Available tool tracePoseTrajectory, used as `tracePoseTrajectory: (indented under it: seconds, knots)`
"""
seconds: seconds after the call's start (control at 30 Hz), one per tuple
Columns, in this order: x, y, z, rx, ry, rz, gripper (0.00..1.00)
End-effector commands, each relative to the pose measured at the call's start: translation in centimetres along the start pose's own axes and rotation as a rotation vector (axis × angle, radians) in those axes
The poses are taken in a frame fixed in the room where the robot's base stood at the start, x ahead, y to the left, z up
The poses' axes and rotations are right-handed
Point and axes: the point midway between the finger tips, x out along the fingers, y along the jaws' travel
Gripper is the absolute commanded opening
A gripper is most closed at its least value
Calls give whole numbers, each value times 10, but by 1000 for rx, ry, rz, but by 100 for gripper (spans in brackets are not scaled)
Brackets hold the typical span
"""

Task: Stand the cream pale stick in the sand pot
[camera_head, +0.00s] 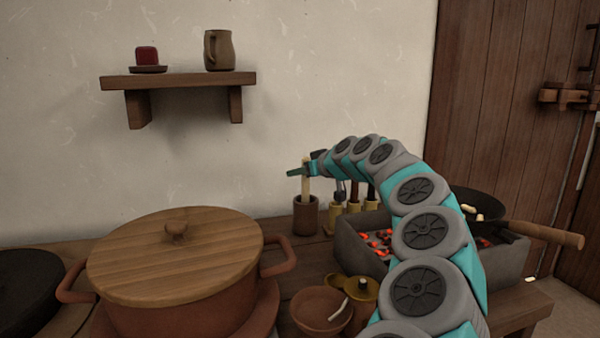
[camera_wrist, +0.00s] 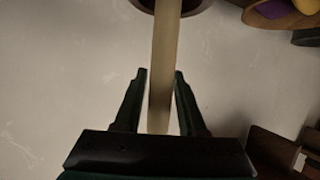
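The cream stick (camera_head: 306,188) stands about upright, with its lower end at the mouth of a round brown pot (camera_head: 306,216), which I take for the sand pot. How deep the stick goes is hidden. My gripper (camera_head: 299,171) is at the upper part of the stick. In the wrist view, the stick (camera_wrist: 163,50) runs between the two dark fingertips of my gripper (camera_wrist: 160,75), which are close on both sides of it. The pot's dark mouth and rim (camera_wrist: 205,6) show at the top edge there. Any sand inside is hidden.
Upright sticks in small holders (camera_head: 354,206) stand just right of the pot. Behind my arm is a brazier (camera_head: 350,243) with glowing coals and a pan (camera_head: 480,203). A lidded cooking pot (camera_head: 175,300) fills the left front. A bowl (camera_head: 318,315) sits in the middle front.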

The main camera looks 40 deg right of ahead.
Motion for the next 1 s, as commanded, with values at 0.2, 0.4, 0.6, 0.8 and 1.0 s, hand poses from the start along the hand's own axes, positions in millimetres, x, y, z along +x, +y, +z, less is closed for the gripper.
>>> tracePoseTrajectory:
  seconds: [0.2,0.4,0.6,0.8,1.0]
  knots:
    - [0,0,0,0,0,0,60]
    - [0,0,0,0,0,0,60]
    - [-19,1,-1,0,4,1,60]
    - [-51,0,0,-1,2,1,60]
    - [-74,0,0,0,2,1,60]
